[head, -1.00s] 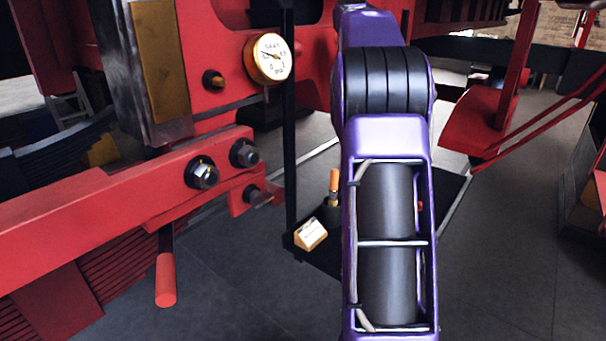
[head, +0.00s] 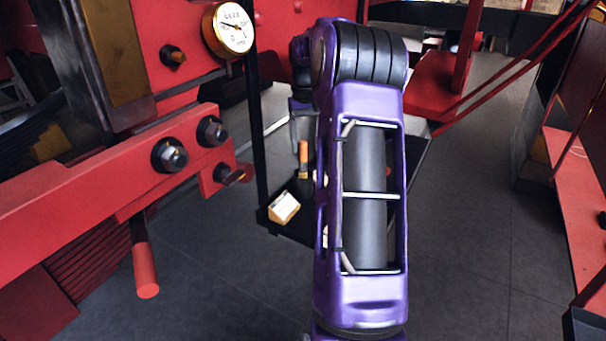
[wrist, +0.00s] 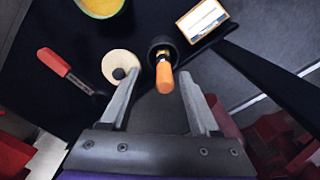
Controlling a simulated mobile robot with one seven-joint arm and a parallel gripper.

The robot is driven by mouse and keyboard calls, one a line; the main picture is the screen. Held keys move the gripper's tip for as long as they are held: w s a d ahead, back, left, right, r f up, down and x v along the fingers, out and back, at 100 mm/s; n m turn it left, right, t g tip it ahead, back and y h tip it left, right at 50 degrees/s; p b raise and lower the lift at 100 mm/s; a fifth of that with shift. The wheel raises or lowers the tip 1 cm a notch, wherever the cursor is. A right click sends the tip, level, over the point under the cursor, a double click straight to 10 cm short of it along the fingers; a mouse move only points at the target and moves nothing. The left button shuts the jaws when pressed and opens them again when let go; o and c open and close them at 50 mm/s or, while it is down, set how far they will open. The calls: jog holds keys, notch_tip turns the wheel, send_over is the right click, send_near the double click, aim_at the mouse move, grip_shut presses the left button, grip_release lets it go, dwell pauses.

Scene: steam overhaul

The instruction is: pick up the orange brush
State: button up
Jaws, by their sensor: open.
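The orange brush (head: 303,153) stands with its orange handle up in a dark cup (wrist: 152,47) on the black tray in the head view. In the wrist view the brush (wrist: 164,77) points its handle toward the camera, tilted a little from the cup. My gripper (wrist: 160,84) is open, with one finger on each side of the handle's line. Nothing is seen held between the fingers. The handle's depth relative to the fingertips is hard to tell. The brush's lower end is hidden in the cup. In the head view my arm hides part of the tray.
A cream round object with a dark knob (wrist: 121,66) is close to the left finger. A red-handled tool (wrist: 56,64), a yellow container (wrist: 101,6) and a small label block (head: 284,207) are also there. A black post (head: 256,150) rises beside the tray (head: 290,232).

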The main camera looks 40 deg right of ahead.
aim_at(303, 177)
jog(key=shift+w+a+f, duration=0.1)
jog(key=shift+w+f, duration=0.05)
jog(key=shift+f, duration=1.35)
jog(key=shift+w+a+f, duration=0.1)
jog(key=shift+f, duration=1.35)
grip_shut()
